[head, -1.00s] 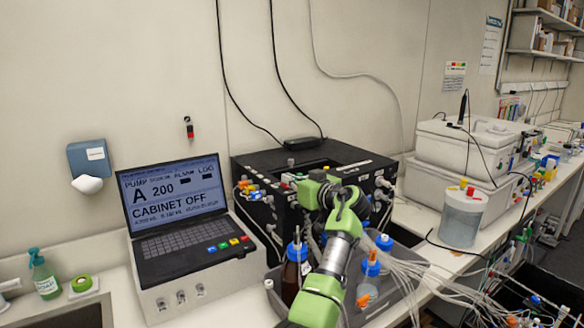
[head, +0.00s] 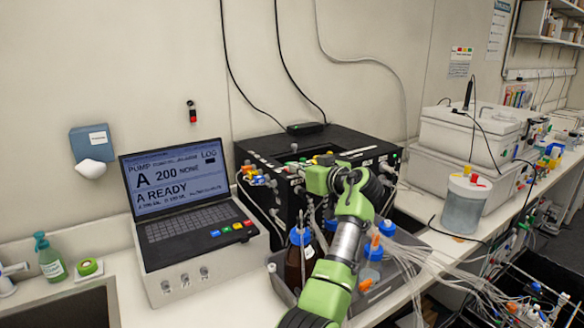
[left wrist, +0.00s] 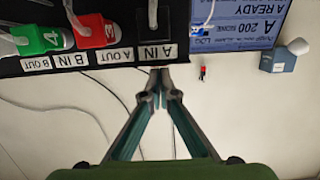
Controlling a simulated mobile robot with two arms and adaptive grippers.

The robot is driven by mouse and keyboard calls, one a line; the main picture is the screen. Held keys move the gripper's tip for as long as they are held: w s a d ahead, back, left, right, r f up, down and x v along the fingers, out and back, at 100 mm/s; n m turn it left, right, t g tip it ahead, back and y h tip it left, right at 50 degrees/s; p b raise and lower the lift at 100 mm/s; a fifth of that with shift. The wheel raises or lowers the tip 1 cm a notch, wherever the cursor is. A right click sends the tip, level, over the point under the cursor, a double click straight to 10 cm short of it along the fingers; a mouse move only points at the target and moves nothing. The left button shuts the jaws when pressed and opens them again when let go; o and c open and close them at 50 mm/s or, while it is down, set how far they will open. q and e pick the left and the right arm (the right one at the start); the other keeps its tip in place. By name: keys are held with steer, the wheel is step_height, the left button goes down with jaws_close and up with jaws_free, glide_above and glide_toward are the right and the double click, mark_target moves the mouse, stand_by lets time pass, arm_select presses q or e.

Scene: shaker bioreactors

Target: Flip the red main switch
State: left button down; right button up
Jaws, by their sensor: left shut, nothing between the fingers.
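The black cabinet (head: 265,150) stands on the bench against the wall, with connectors and tubes on its front and top. I cannot clearly make out a red main switch; my green left arm covers part of the cabinet. In the left wrist view my left gripper (left wrist: 158,78) is shut and empty, its fingertips together at the edge of the cabinet's labelled panel (left wrist: 110,57). A red connector marked 3 (left wrist: 97,30) and a green one marked 4 (left wrist: 40,40) lie beyond the tips. The laptop screen (head: 175,180) reads A READY. My right gripper is out of view.
Brown and clear bottles with blue caps (head: 301,237) and many loose tubes (head: 425,258) crowd around my arm. A white box (head: 455,180) and a clear tub (head: 464,210) stand to the right. A sink (head: 65,305) is at lower left.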

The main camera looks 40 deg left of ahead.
arm_select(q)
steer(key=v, duration=0.9)
steer(key=shift+d, duration=0.25)
steer(key=shift+r, duration=0.15)
steer(key=r+b, duration=0.1)
steer(key=b, duration=0.2)
steer(key=a+r+b, duration=0.1)
steer(key=r+b, duration=0.1)
steer(key=b, duration=0.2)
steer(key=shift+w+a+r+y+b, duration=0.1)
steer(key=shift+a+r+y+b, duration=0.05)
steer(key=shift+y+b, duration=0.2)
steer(key=shift+a, duration=0.1)
